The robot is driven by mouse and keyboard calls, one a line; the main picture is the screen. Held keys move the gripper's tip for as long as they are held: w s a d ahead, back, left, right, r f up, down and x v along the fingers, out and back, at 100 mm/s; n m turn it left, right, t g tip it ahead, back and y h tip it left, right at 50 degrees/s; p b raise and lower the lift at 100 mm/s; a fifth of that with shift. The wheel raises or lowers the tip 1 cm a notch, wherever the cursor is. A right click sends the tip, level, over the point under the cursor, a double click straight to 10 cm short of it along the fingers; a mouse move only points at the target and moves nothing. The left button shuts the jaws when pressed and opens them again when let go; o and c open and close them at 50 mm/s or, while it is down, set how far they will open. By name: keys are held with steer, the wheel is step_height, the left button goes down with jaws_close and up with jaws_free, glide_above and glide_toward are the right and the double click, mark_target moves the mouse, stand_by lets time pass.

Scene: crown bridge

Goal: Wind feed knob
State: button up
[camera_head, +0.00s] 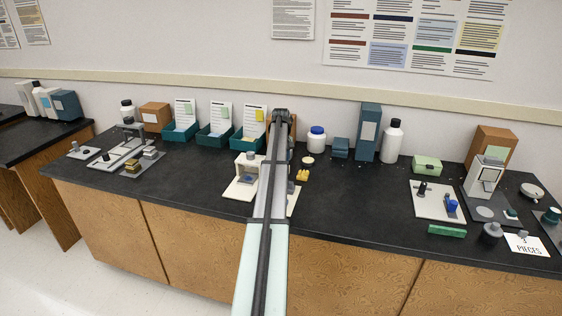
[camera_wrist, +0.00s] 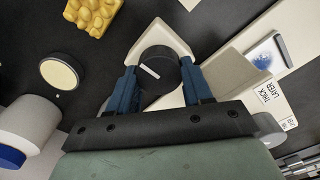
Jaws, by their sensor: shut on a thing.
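The feed knob (camera_wrist: 158,72) is a round black knob with a white mark line, in the middle of the wrist view. A cream bracket curves around its far side. My gripper (camera_wrist: 159,80) has its two blue fingers on opposite sides of the knob and is shut on it. The cream housing (camera_wrist: 232,80) of the device lies right of the knob, with a label reading THICK LAYER and a blue-stained slide. In the head view the device's white base (camera_head: 238,190) shows, while my arm hides the knob and fingers.
A yellow block (camera_wrist: 93,16), a round cream-topped dish (camera_wrist: 59,74) and a white jar with a blue lid (camera_head: 317,140) stand close by. Teal trays (camera_head: 215,137) with cards are behind left.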

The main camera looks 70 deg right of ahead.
steer(key=shift+n, duration=0.9)
steer(key=o, duration=1)
steer(key=shift+o, duration=0.2)
step_height(320, 180, up, 14)
steer(key=shift+f, duration=0.15)
steer(key=shift+w, duration=0.1)
